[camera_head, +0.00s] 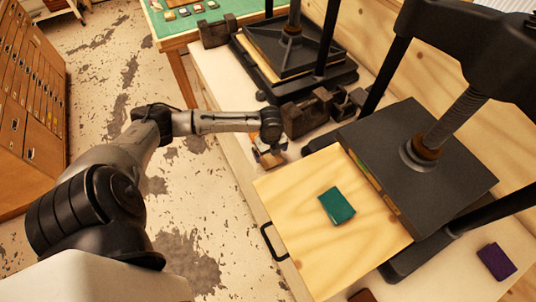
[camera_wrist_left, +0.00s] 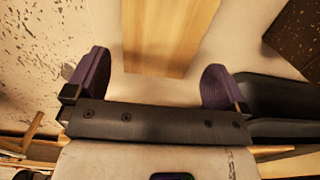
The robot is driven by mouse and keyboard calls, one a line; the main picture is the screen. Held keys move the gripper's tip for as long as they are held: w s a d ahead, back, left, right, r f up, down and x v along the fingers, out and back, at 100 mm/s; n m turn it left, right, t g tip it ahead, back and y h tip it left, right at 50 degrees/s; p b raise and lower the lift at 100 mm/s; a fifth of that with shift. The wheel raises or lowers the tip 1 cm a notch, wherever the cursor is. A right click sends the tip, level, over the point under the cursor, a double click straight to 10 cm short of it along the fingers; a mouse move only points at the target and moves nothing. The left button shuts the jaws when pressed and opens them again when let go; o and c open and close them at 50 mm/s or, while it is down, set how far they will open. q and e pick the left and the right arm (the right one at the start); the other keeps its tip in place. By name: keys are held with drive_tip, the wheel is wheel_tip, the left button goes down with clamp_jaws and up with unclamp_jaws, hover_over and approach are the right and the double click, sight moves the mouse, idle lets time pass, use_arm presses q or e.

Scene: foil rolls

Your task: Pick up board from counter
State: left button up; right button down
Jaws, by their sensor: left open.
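A plain light-wood board (camera_wrist_left: 168,35) lies on the pale counter (camera_wrist_left: 250,50) in the left wrist view. It runs out of the top of that picture, and its near end shows between my finger pads. My left gripper (camera_head: 268,157) is open over the counter's left part in the head view. Its two dark purple pads (camera_wrist_left: 157,85) stand apart, one to each side of the board's end, with nothing held. In the head view my arm and gripper hide most of this spot. I cannot tell how high the pads are above the board. My right gripper is not in view.
A larger wooden panel (camera_head: 290,225) with a green book (camera_head: 337,206) juts from the near press (camera_head: 415,160). Dark metal blocks (camera_head: 307,112) stand right of my gripper. A second press (camera_head: 292,45) is behind. A purple book (camera_head: 496,262) lies at right. Open floor is left.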

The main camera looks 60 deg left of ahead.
sight(270, 157)
use_arm(q)
drive_tip(key=shift+s+f, duration=0.1)
drive_tip(key=shift+f, duration=1.45)
drive_tip(key=shift+c, duration=0.3)
drive_tip(key=c, duration=0.7)
